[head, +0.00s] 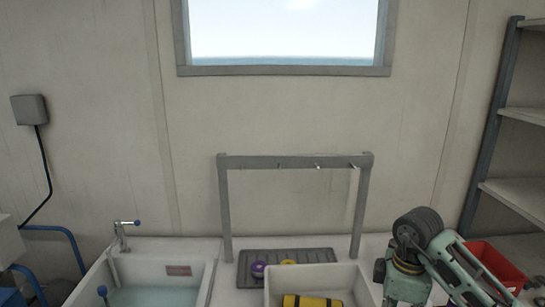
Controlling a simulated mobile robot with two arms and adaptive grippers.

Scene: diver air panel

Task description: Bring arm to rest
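Neither gripper shows in the head view. A pale green and black jointed structure stands at the lower right, and it looks like a folded part of my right arm. No gripper fingers can be made out on it. Nothing of my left arm can be made out with certainty.
A grey bar frame (295,161) with small hooks stands behind a dark ribbed mat (318,255) bearing a purple disc (257,269) and yellow pieces. A pale bin (352,285) holds a yellow cylinder (312,302). A water-filled sink (205,285), red bin (497,263) and shelves (515,190) flank them.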

